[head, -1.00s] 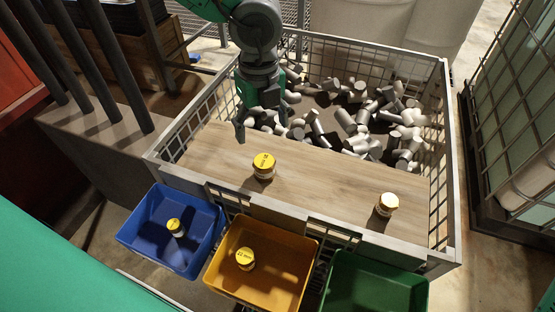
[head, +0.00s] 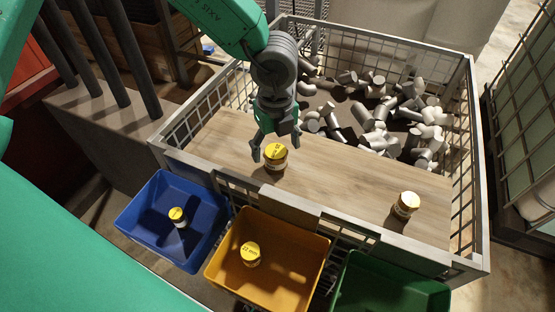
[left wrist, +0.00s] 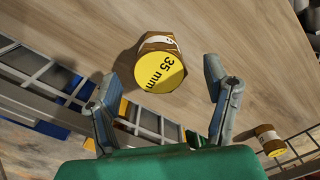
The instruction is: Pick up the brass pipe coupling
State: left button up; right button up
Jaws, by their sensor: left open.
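A brass pipe coupling (head: 275,159) with a yellow top stands upright on the wooden board. In the left wrist view the same coupling (left wrist: 158,64) shows "35 mm" on its top and a pale label on its brown side. My left gripper (head: 276,147) is open just above and behind it. In the left wrist view the open fingers of my left gripper (left wrist: 162,75) stand either side of the coupling, apart from it. A second, similar coupling (head: 405,205) stands at the board's right end. My right gripper is not in view.
The board (head: 335,185) lies across a wire-mesh crate (head: 468,170) with many grey cylinders behind. In front hang a blue bin (head: 150,215) and an orange bin (head: 290,280), each with one small yellow-topped coupling, and a green bin (head: 390,285), empty where visible.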

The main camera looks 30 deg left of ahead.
aim_at(275, 151)
pick_arm(q)
jog(key=f, duration=0.2)
jog(key=f+b, duration=0.1)
jog(key=f, duration=0.1)
jog(key=shift+a, duration=0.3)
jog(key=shift+d+r, duration=0.15)
jog(key=shift+d, duration=0.2)
jog(key=c, duration=0.5)
jog(key=shift+d, duration=0.1)
jog(key=c, duration=1)
jog(key=shift+a+r, duration=0.1)
jog(key=shift+a, duration=0.15)
